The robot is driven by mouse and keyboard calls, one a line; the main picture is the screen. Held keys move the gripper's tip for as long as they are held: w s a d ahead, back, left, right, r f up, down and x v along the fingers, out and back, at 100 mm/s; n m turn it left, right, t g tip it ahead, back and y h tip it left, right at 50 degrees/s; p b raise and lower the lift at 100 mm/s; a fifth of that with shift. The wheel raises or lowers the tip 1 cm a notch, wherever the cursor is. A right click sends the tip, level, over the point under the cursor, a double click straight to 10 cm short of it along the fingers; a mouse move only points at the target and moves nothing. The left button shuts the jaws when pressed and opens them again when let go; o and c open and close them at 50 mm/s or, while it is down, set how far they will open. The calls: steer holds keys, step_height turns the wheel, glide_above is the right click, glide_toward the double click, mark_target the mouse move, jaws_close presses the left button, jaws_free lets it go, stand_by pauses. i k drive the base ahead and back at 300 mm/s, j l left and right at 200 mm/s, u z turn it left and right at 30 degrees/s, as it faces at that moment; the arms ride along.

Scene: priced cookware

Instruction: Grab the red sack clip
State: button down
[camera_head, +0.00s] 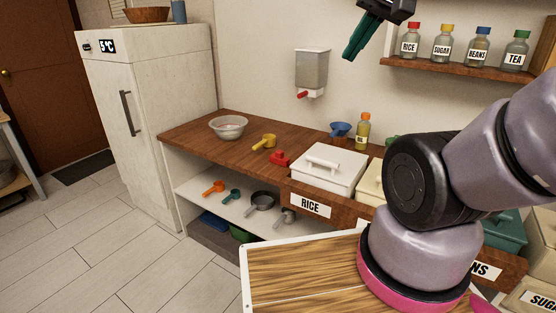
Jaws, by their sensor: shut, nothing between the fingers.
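A small red clip (279,159) lies on the brown wooden counter (192,137), just left of the white lidded rice bin. It looks like the red sack clip, but it is small in this view. My gripper (350,54) is high up at the top of the view, in front of the wall and well above the counter. Its dark green fingers are together and hold nothing. It is apart from the clip, up and to the right of it in the picture.
A yellow scoop (264,142) and a glass bowl (228,127) lie left of the clip. The white bin (329,167) stands close on its right. A wall dispenser (311,72) hangs above the counter. A bottle shelf (460,67) is at upper right. My arm hides the counter's right part.

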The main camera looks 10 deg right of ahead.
mark_target(279, 158)
steer(key=i+j+z, duration=0.7)
steer(key=i+j, duration=0.05)
